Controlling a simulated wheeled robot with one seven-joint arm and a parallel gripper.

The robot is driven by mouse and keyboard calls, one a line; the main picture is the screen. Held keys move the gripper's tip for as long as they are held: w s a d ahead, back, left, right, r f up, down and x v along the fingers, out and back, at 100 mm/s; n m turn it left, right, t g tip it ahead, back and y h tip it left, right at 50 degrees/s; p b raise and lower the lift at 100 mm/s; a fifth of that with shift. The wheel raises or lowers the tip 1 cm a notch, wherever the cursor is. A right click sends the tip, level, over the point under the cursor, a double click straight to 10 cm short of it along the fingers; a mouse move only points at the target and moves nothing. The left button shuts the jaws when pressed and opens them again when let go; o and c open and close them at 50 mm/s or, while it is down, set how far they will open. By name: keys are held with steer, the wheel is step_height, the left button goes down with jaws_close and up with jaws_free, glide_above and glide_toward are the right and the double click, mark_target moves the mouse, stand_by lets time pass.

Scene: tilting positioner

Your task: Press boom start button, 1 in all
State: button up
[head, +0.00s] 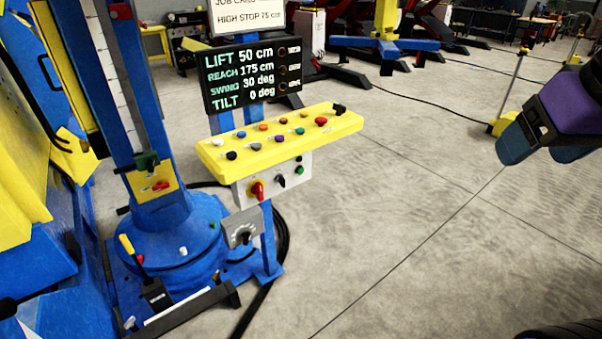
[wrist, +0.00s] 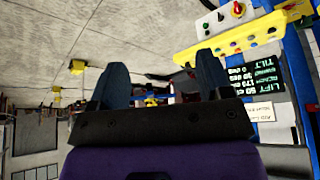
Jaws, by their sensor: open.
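The yellow control console (head: 213,158) carries two rows of small coloured buttons. On the white panel (head: 244,189) below it are a red rotary switch (head: 257,190), a black knob (head: 281,181) and a green button (head: 299,170). Button labels are too small to read, so I cannot tell which is boom start. My gripper (head: 520,138) is at the right of the head view, well apart from the console. In the wrist view its fingers (wrist: 162,78) are spread and empty, with the console (wrist: 196,52) upside down at the upper right.
A display (head: 252,76) reads lift 50 cm, reach 175 cm, swing 30 deg, tilt 0 deg. A job card (head: 248,16) above shows high stop 75 cm. The blue positioner column (head: 160,205) stands left of the console. Open concrete floor (head: 400,200) lies right of it.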

jaws_close()
stand_by(1.4)
